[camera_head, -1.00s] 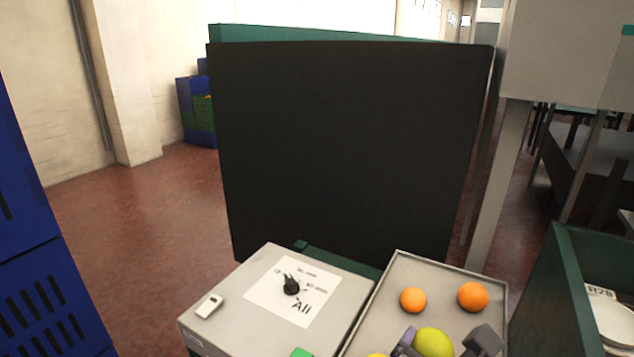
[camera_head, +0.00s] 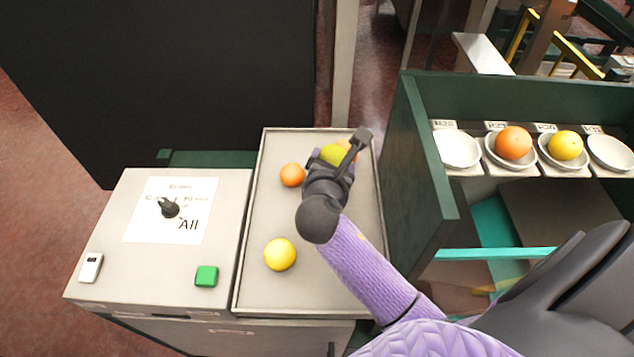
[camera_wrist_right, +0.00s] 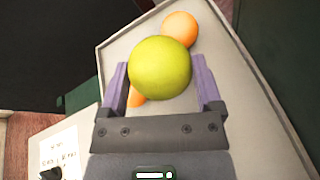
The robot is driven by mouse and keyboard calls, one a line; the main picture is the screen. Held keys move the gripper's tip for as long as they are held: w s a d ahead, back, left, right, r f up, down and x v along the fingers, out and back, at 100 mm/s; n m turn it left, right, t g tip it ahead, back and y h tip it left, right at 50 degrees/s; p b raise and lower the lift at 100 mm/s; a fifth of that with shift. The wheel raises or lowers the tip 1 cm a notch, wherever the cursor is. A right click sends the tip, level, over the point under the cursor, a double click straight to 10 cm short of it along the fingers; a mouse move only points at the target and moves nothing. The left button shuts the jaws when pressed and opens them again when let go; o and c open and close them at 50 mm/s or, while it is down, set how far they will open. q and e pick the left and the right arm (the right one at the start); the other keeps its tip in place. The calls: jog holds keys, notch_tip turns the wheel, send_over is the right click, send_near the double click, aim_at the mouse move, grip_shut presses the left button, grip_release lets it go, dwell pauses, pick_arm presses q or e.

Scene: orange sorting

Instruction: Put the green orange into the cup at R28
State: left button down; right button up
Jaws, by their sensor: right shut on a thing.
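The green orange (camera_head: 333,154) is at the far end of the grey tray (camera_head: 252,200), a yellow-green ball. My right gripper (camera_head: 341,146) is shut on it. In the right wrist view the green orange (camera_wrist_right: 160,68) sits between the two purple-sided fingers (camera_wrist_right: 158,80). I cannot tell whether it is clear of the tray floor. The cup at R28 (camera_head: 457,149) is the leftmost white dish in the rack on the right, and it is empty. Its label is small but stands behind it. My left gripper is out of view.
Two oranges are near the gripper: one (camera_head: 292,175) left of it, one (camera_head: 345,144) partly hidden behind it. A yellow fruit (camera_head: 280,254) lies nearer. The green rack wall (camera_head: 420,170) stands between tray and cups. Neighbouring cups hold an orange (camera_head: 513,142) and a yellow fruit (camera_head: 565,145); the rightmost cup (camera_head: 611,152) is empty.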

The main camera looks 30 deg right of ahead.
notch_tip(320, 180, down, 8)
jog(key=b, duration=0.3)
jog(key=shift+s+r, duration=0.1)
jog(key=shift+r, duration=0.35)
jog(key=shift+f, duration=0.1)
jog(key=o, duration=1.1)
jog(key=shift+a, duration=0.1)
jog(key=shift+c, duration=0.2)
